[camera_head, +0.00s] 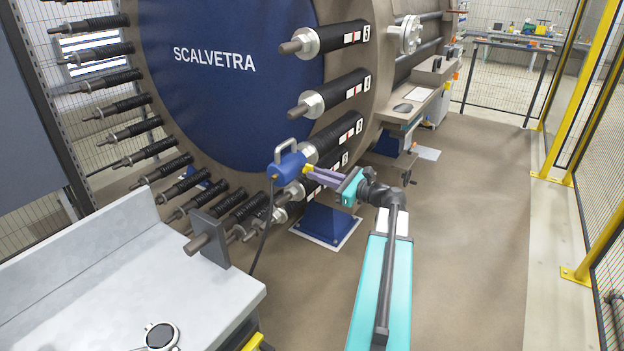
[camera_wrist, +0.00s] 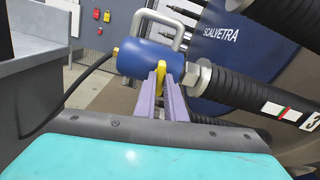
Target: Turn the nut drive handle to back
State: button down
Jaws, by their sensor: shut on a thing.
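The blue nut drive (camera_head: 288,169) sits at the end of a black-sleeved tie rod on the lower right of the round stack. It has a grey loop on top and a black cable. In the wrist view its blue body (camera_wrist: 140,59) is beside the rod's metal nut (camera_wrist: 201,76). A small yellow handle (camera_wrist: 161,73) sticks out of the drive toward me. My gripper (camera_head: 310,172) has purple fingers shut on this handle; the fingers (camera_wrist: 162,95) also show in the wrist view. The gripped part of the handle is partly hidden between the fingers.
The big blue stack end (camera_head: 225,75) carries several black-sleeved rods around its rim. A grey workbench (camera_head: 130,265) stands at the lower left. The cable (camera_wrist: 85,82) hangs left of the drive. A small side bench (camera_head: 415,98) stands behind. Floor at the right is clear up to the yellow-posted fence.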

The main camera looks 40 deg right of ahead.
jog(key=shift+a+f+n+b, duration=0.1)
jog(key=shift+n+b, duration=1.15)
jog(key=shift+n, duration=0.15)
jog(key=shift+f+n+b, duration=0.1)
jog(key=shift+n+b, duration=0.7)
jog(key=shift+b, duration=0.25)
jog(key=shift+n+b, duration=1.8)
jog(key=shift+b, duration=0.2)
jog(key=shift+n+b, duration=1.6)
jog(key=shift+b, duration=0.2)
jog(key=shift+n+b, duration=0.35)
jog(key=shift+n, duration=0.05)
jog(key=shift+n+b, duration=2.1)
jog(key=shift+b, duration=0.5)
jog(key=c, duration=1.7)
grip_release()
